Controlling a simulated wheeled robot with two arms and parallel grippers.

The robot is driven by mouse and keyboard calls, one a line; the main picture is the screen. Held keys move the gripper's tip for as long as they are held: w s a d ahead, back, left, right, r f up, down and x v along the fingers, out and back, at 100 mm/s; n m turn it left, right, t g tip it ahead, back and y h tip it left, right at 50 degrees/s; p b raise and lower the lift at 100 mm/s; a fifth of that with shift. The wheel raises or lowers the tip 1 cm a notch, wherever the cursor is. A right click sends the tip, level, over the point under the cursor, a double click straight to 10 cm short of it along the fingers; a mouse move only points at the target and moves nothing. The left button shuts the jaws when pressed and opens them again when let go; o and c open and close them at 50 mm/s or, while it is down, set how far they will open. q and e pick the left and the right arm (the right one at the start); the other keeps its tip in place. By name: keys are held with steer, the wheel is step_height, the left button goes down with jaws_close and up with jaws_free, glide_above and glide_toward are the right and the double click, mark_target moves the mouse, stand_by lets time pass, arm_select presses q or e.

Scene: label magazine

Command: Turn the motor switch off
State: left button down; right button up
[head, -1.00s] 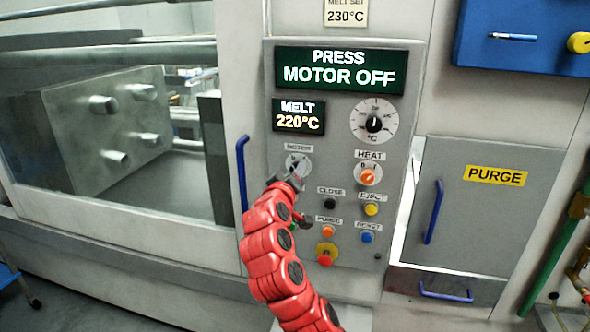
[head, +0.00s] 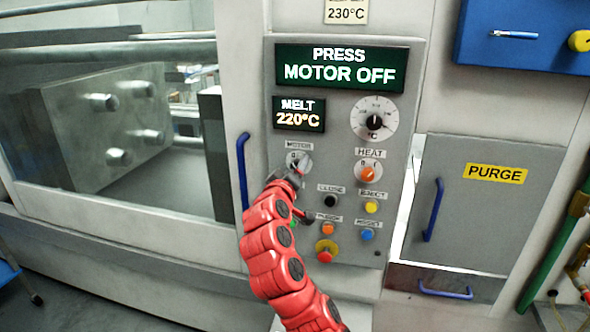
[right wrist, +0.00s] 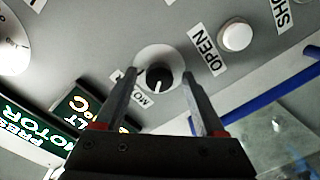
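The motor switch (head: 300,158) is a small dark knob on a round pale plate under the MOTOR label, at the panel's left. In the right wrist view its black knob (right wrist: 160,77) with a white pointer line shows between the fingers. My right gripper (right wrist: 160,84) is open, one finger on each side of the knob. I cannot tell whether the fingertips touch the knob or panel. In the head view my right gripper (head: 290,177) covers the switch's lower part. The display (head: 340,70) reads PRESS MOTOR OFF. My left gripper is not in view.
The HEAT knob (head: 367,173) is orange, right of the switch. A temperature dial (head: 374,118) sits above it. Several push buttons and a red stop button (head: 326,256) lie below. A blue handle (head: 243,172) stands left of the panel. A white button (right wrist: 236,37) by OPEN is near.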

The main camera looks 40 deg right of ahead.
steer(key=b+v, duration=0.1)
steer(key=v, duration=1.6)
steer(key=shift+a+b, duration=0.15)
steer(key=shift+b, duration=0.15)
